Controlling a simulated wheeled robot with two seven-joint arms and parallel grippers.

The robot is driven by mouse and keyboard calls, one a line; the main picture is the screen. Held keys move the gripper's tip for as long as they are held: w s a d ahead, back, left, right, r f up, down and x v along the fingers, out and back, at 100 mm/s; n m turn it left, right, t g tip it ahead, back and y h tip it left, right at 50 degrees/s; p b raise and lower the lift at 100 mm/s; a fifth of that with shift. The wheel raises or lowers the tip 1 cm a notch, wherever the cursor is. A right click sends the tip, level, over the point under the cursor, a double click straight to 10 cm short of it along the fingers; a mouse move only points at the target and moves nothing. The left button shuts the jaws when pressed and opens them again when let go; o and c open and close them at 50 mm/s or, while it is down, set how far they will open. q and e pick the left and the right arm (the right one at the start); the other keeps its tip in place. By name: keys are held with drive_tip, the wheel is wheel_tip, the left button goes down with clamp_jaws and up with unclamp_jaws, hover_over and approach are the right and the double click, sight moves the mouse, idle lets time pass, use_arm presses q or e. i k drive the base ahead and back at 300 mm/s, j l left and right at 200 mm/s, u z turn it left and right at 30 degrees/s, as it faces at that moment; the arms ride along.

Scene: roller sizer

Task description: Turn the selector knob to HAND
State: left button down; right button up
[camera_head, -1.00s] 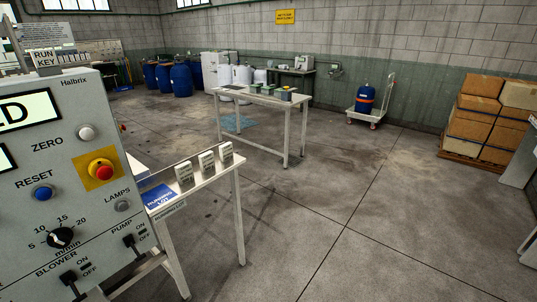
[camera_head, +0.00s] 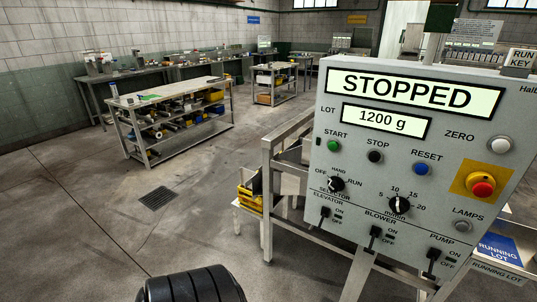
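The selector knob (camera_head: 337,184) is a small black knob at the lower left of the grey control panel (camera_head: 395,150). OFF is printed to its upper left, HAND above it and RUN to its right. It is too small to tell surely which mark it points at. The upper display (camera_head: 414,91) reads STOPPED and the lower one (camera_head: 386,120) reads 1200 g. Neither of my grippers is in view, and nothing covers the knob.
Beside the knob are the elevator switch (camera_head: 324,214) below and the speed knob (camera_head: 399,205) to the right. The red emergency button (camera_head: 482,187) sits farther right. A shelved workbench (camera_head: 170,95) stands at the left. The floor between is open.

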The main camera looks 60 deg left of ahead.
sight(336, 183)
drive_tip(key=u, duration=1.4)
